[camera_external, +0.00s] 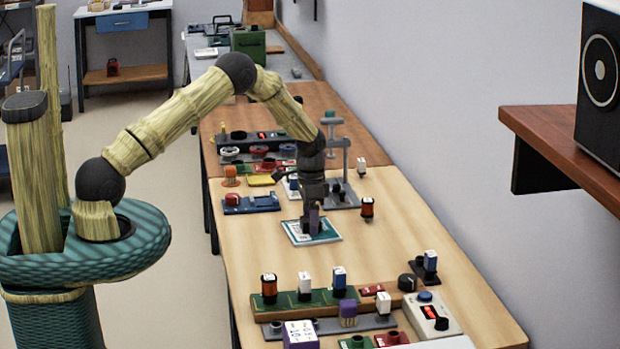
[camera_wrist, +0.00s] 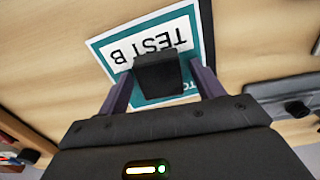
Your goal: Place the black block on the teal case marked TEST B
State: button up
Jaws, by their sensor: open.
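The teal case (camera_wrist: 206,56) lies on the wooden bench with a white label reading TEST B, upside down in the wrist view. It also shows in the external view (camera_external: 332,236), below my gripper (camera_external: 313,216). The black block (camera_wrist: 158,72) is over the case between the two purple fingers of my gripper in the wrist view (camera_wrist: 155,82). The fingers are open, one on each side of the block. The block appears to rest on the case; its underside is hidden. In the external view I cannot make the block out clearly.
A black-and-orange cylinder (camera_external: 367,207) stands right of the case. A grey stand (camera_external: 346,170) rises behind my gripper. A blue tray (camera_external: 250,204) lies to the left. Green strips with several upright parts (camera_external: 304,286) stand nearer the camera. Bare bench lies between them and the case.

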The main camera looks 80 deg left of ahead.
notch_tip(320, 180, up, 12)
jog(key=b, duration=0.1)
jog(key=shift+r, duration=0.2)
dwell(0.8)
jog(key=s+d+r+t, duration=0.1)
jog(key=s+d+r, duration=0.25)
jog(key=d, duration=0.55)
jog(key=s+d+r, duration=0.2)
jog(key=s+d, duration=0.2)
jog(key=d, duration=0.4)
jog(key=s+d+t, duration=0.1)
jog(key=s+d, duration=1)
jog(key=s, duration=0.3)
jog(key=shift+s+d+r+t, duration=0.15)
jog(key=shift+d+r+t, duration=0.05)
jog(key=shift+t, duration=0.1)
jog(key=shift+r, duration=0.1)
